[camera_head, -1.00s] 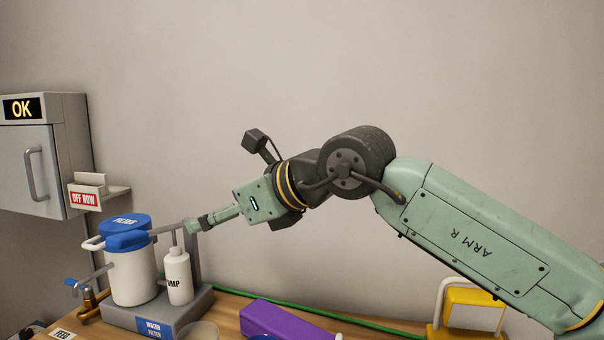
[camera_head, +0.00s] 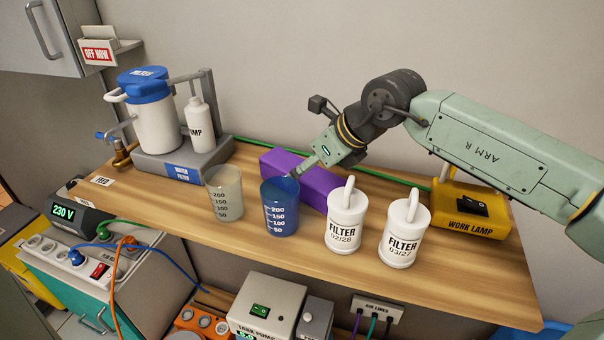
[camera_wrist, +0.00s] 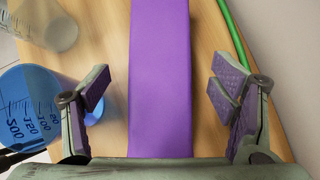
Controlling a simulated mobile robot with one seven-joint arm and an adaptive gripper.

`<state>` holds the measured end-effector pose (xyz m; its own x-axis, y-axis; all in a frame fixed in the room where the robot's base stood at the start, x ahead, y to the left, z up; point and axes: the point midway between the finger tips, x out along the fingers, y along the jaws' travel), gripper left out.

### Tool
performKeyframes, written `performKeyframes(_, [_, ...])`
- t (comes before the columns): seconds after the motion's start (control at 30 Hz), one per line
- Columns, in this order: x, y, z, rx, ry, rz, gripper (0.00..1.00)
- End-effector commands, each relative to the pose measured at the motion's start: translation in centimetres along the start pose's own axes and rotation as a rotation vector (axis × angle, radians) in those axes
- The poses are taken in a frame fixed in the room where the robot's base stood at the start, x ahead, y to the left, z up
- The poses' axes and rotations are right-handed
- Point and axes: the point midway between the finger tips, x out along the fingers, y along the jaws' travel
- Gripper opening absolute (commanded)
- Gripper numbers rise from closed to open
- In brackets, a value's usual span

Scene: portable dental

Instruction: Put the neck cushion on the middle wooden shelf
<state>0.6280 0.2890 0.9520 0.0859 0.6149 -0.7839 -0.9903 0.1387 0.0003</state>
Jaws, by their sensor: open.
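A long purple block, the only thing in view that could be the neck cushion (camera_head: 318,187), lies along the back of a wooden shelf (camera_head: 300,262). I cannot tell whether this is the middle shelf. In the wrist view my gripper (camera_wrist: 158,95) is open, with one finger on each side of the purple block (camera_wrist: 160,70) and a gap on both sides. No contact shows.
A blue beaker (camera_head: 280,215) stands close in front of the block, with a clear beaker (camera_head: 225,200) to its left. Two white filter canisters (camera_head: 346,222) and a yellow work lamp (camera_head: 468,215) stand to the right. A green hose (camera_wrist: 236,40) runs behind the block.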

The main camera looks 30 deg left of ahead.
Motion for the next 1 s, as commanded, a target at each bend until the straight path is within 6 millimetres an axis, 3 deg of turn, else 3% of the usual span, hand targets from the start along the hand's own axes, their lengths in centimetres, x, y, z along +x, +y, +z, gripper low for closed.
performKeyframes(0.2, [2.6, 0.1, 0.1, -0.001, -0.001, 0.001, 0.79])
performKeyframes(0.47, [2.9, 0.0, 0.0, 0.000, -0.001, 0.000, 0.79])
performKeyframes(1.0, [2.9, 0.0, 0.0, -0.001, -0.001, 0.000, 0.43])
